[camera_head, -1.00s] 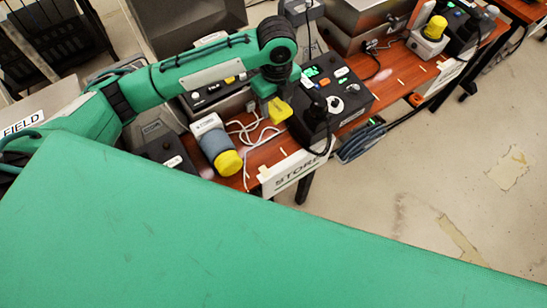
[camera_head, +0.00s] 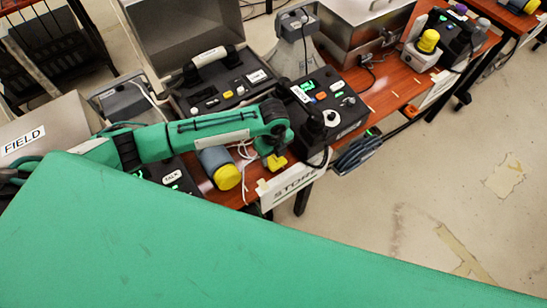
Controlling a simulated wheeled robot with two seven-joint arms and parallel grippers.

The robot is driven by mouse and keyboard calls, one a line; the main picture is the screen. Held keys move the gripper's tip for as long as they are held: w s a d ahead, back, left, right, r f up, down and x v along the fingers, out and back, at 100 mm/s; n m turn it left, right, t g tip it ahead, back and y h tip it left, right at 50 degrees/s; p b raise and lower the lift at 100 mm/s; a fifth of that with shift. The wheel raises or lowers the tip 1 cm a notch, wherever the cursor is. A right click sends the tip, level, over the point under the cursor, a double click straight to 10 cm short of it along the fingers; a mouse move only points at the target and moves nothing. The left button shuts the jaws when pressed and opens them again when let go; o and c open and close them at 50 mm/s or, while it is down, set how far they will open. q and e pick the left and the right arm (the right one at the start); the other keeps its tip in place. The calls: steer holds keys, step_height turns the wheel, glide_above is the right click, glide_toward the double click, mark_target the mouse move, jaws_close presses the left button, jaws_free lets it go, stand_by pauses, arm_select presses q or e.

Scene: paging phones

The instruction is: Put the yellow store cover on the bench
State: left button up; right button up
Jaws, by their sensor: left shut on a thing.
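The small yellow store cover (camera_head: 276,163) is at the jaws of my left gripper (camera_head: 273,157), which is shut on it. It shows over the front part of the red-brown wooden bench (camera_head: 236,197), just behind the white STORE sign (camera_head: 292,184). I cannot tell whether the cover touches the bench top. The wrist hides part of the bench behind it. My right gripper is not in view.
A black control box (camera_head: 328,112) stands right of my gripper. A grey cylinder with a yellow cap (camera_head: 227,177) lies to its left, with white cords between. An open grey case (camera_head: 190,38) stands behind. Bare bench shows further right (camera_head: 386,86).

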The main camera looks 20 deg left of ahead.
mark_target(273, 157)
arm_select(q)
steer(key=shift+f, duration=1.4)
steer(key=shift+f, duration=0.15)
steer(key=o, duration=1)
step_height(273, 157, up, 12)
steer(key=shift+r+b, duration=0.2)
steer(key=shift+b, duration=0.15)
